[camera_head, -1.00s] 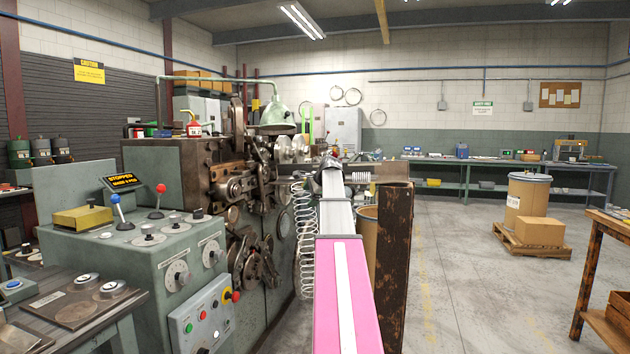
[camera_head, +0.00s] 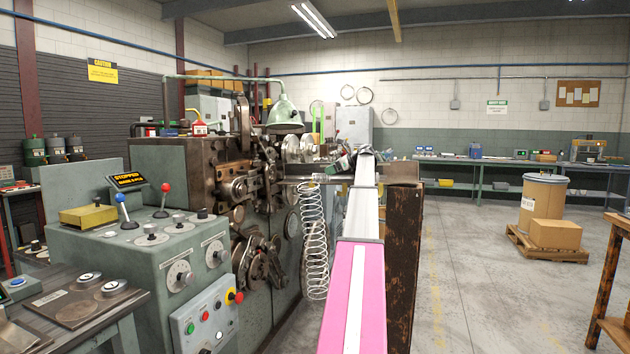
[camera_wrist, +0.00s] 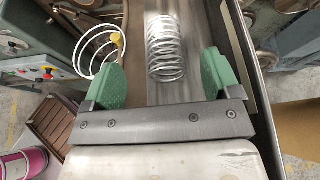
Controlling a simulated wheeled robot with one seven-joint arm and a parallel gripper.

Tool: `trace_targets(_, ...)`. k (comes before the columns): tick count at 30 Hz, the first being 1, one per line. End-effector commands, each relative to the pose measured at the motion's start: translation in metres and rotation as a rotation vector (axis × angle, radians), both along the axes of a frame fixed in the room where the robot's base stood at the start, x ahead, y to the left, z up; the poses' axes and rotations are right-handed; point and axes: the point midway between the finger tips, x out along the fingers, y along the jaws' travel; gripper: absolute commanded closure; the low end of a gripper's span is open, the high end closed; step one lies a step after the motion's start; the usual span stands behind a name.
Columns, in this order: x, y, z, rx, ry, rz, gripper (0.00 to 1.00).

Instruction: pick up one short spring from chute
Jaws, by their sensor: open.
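In the wrist view a short silver wire spring (camera_wrist: 166,48) lies in the metal chute (camera_wrist: 205,22), lengthwise along it. My gripper (camera_wrist: 165,68) has two green-padded fingers spread wide, one on each side of the chute's middle. The spring is ahead of the palm, in the gap between the fingers, with clear space on both sides; its far end reaches past the fingertips. I cannot tell how high the fingers are above the chute floor. In the head view my pink and white arm hides most of the gripper and chute.
A long loose coil (camera_head: 314,240) hangs beside the coiling machine (camera_head: 240,180), left of my arm; its loops also show left of the fingers in the wrist view (camera_wrist: 95,52). A rusty brown upright (camera_head: 404,265) stands close right of my arm.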

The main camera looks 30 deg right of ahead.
Motion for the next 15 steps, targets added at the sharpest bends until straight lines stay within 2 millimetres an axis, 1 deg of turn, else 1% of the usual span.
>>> trace_targets(1, -0.006, -0.012, -0.005, 0.044, 0.022, -0.005, 0.17)
trace_targets(3, -0.011, -0.021, -0.008, 0.089, 0.042, -0.009, 0.17)
trace_targets(5, -0.012, -0.023, -0.010, 0.111, 0.053, -0.009, 0.17)
trace_targets(15, 0.006, -0.008, -0.022, 0.121, 0.057, -0.009, 0.17)
